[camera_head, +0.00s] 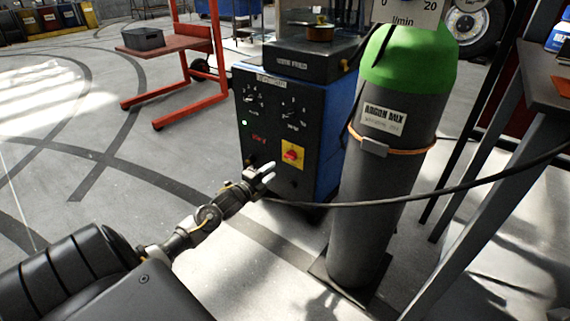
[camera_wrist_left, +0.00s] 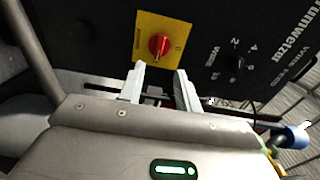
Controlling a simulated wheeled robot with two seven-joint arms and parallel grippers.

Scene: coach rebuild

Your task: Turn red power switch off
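The red power switch (camera_head: 292,155) is a round red knob on a yellow plate, low on the dark front panel of the blue welding machine (camera_head: 325,130). In the left wrist view the red knob (camera_wrist_left: 159,45) sits on its yellow plate just beyond the fingertips, a little left of the gap between them. My left gripper (camera_head: 266,172) is in front of the panel, below and left of the switch. Its two pale fingers (camera_wrist_left: 159,72) are apart with nothing between them. I see no contact with the knob. My right gripper is not in view.
A grey gas cylinder with a green top (camera_head: 385,170) stands right of the machine. A black cable (camera_head: 400,200) runs across in front of it. A red cart (camera_head: 180,60) stands behind left, and a dark table (camera_head: 545,75) is at the right. The floor at left is clear.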

